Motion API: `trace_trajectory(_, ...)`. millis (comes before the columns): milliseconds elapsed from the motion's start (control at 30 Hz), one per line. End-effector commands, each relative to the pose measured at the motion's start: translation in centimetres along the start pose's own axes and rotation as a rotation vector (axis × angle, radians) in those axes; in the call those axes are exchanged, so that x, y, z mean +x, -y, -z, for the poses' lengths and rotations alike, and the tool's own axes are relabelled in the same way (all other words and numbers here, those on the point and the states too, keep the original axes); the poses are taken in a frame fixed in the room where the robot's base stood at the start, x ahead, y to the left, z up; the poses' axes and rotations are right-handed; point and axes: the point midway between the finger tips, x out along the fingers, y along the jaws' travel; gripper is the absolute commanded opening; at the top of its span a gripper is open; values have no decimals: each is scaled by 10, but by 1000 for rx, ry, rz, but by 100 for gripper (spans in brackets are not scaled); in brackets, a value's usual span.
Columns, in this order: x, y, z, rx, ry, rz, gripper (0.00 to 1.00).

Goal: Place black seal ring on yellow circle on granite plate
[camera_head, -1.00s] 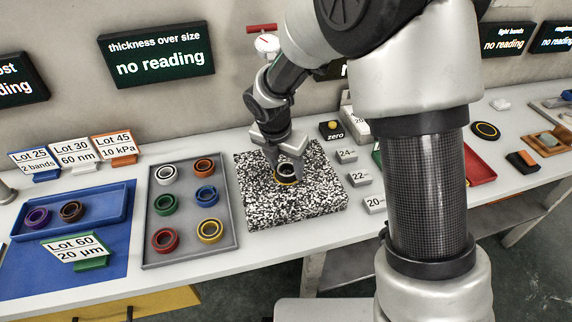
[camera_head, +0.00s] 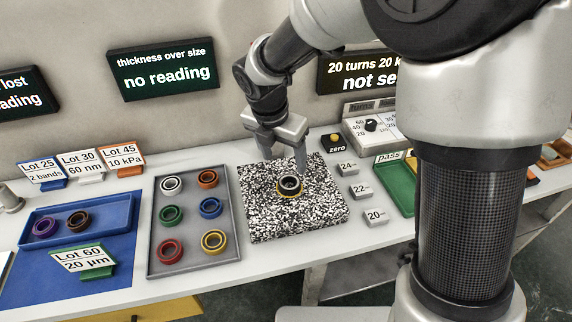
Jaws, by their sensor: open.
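The black seal ring (camera_head: 290,185) lies flat on the speckled granite plate (camera_head: 320,211). The yellow circle (camera_head: 288,196) shows as a thin rim around the ring's lower edge, so the ring sits on the circle. My gripper (camera_head: 284,165) is open and empty, its two fingers spread above and behind the ring. The fingers look clear of the ring, with one finger to its left and one to its right.
Left of the plate, a grey tray (camera_head: 191,267) holds several coloured rings. A blue tray (camera_head: 118,226) with purple and brown rings stands farther left. Small numbered blocks (camera_head: 360,191) line the plate's right side, near a green pass tray (camera_head: 399,190).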

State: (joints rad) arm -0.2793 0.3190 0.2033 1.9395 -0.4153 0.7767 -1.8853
Motion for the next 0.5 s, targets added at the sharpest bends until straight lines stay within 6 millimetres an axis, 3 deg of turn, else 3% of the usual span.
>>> trace_trajectory(100,-14,0,0,-1,1,-1,66)
trace_trajectory(333,-22,2,0,14,1,-1,66)
trace_trajectory(433,-36,16,-6,142,13,-9,66)
trace_trajectory(500,-56,39,-12,340,25,-21,66)
